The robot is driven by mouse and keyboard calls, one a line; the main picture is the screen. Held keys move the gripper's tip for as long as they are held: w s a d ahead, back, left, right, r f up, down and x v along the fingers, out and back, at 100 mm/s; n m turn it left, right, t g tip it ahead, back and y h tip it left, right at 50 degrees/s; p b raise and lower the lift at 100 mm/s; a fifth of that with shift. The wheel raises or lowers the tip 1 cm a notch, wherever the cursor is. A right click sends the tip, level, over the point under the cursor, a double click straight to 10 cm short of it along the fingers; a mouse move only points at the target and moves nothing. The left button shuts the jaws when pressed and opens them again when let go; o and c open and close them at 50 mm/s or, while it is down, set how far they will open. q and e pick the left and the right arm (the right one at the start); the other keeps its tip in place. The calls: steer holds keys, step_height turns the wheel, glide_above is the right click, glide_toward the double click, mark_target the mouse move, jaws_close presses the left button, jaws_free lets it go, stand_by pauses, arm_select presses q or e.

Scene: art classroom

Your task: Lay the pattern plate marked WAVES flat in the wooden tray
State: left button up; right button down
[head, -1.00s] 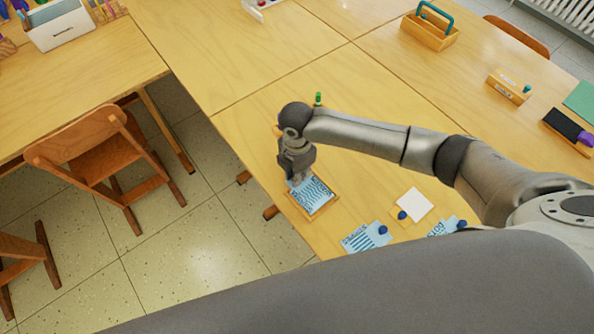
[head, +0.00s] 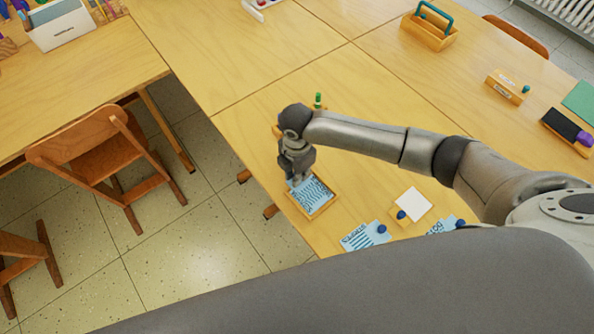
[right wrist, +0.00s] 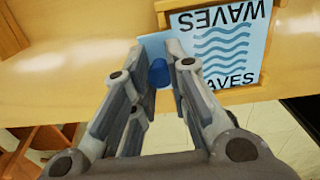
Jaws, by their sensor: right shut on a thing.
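The light blue WAVES plate (head: 313,194) lies within the rim of the wooden tray (head: 327,209), near the table's left edge. In the right wrist view the plate (right wrist: 218,48) shows its wavy lines and lettering, with the tray's rim (right wrist: 273,45) beside it. A pale tab with a blue knob (right wrist: 158,73) sticks out at the plate's left side. My right gripper (head: 297,182) is at the tray's upper left, its fingers shut on the knob. I cannot tell whether the plate rests fully on the tray floor. My left gripper is out of view.
Two other blue patterned plates with blue knobs, one striped (head: 362,239) and one partly hidden (head: 440,228), lie to the right of the tray. A white card (head: 413,203) lies near them. A small green object (head: 318,100) stands behind my arm. A wooden carrier (head: 430,30) stands farther back.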

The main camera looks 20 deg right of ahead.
steer(key=shift+f+p, duration=0.1)
steer(key=shift+p, duration=0.25)
stand_by(0.7)
stand_by(0.4)
steer(key=c, duration=1.3)
jaws_free()
steer(key=shift+o, duration=1)
steer(key=shift+r+p, duration=3.05)
steer(key=shift+p, duration=0.35)
